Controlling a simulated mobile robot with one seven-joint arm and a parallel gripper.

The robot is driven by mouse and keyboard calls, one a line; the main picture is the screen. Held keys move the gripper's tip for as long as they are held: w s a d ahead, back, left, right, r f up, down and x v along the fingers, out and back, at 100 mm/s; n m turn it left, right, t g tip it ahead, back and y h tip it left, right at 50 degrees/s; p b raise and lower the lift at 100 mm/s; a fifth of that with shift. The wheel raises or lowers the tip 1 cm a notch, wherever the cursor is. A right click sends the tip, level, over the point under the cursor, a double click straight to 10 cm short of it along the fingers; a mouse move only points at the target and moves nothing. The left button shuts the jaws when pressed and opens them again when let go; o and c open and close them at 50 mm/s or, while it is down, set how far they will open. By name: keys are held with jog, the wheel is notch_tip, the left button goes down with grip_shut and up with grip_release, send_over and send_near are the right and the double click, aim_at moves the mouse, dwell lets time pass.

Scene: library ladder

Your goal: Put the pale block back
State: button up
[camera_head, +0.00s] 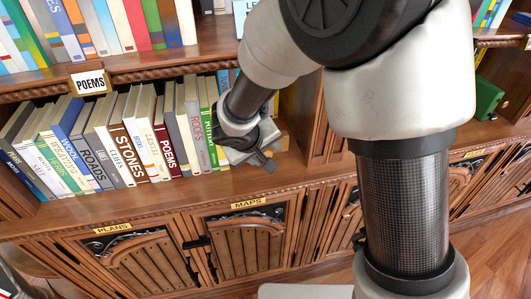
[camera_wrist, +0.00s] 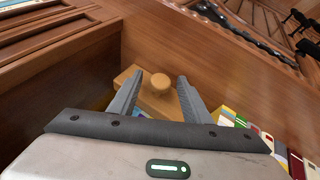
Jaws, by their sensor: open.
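A pale wooden block (camera_wrist: 157,100) with a round knob (camera_wrist: 160,82) on it lies between my gripper's two fingers in the wrist view. A small part of what looks like the same block (camera_head: 283,141) shows on the shelf behind my gripper in the head view. My gripper (camera_wrist: 158,80) is open, with one finger to each side of the knob. I cannot tell whether either finger touches the block. In the head view my gripper (camera_head: 265,158) is low over the middle shelf, at the right end of the row of books.
A row of leaning books (camera_head: 130,140) fills the shelf left of my gripper, under the POEMS label (camera_head: 89,81). A wooden upright (camera_head: 318,125) stands to the right. Cabinet doors labelled PLANS (camera_head: 113,228) and MAPS (camera_head: 248,203) are below. A green box (camera_head: 487,97) sits farther right.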

jog(key=shift+r, duration=0.1)
jog(key=shift+r+p, duration=0.25)
jog(key=shift+p, duration=0.2)
jog(key=p+v, duration=0.2)
jog(key=v, duration=0.9)
jog(key=s+d+r+m, duration=0.1)
jog(key=s+d+r, duration=0.1)
jog(key=d+r, duration=0.15)
jog(key=s+d+r+m+g, duration=0.1)
jog(key=d+r, duration=0.1)
jog(key=d, duration=0.3)
jog(key=s+d+r+m, duration=0.1)
jog(key=s+d+r, duration=0.1)
jog(key=d, duration=0.3)
jog(key=s+d+r+m+y, duration=0.1)
jog(key=s+d+r, duration=0.1)
jog(key=s, duration=0.3)
jog(key=s+d+r+m+y, duration=0.1)
jog(key=s+d+r, duration=0.1)
jog(key=s, duration=0.4)
jog(key=shift+d+m+y, duration=0.4)
jog(key=shift+d, duration=0.25)
jog(key=shift+s+r, duration=0.1)
jog(key=shift+r, duration=0.05)
notch_tip(320, 180, up, 12)
jog(key=p, duration=1.2)
jog(key=shift+r, duration=0.25)
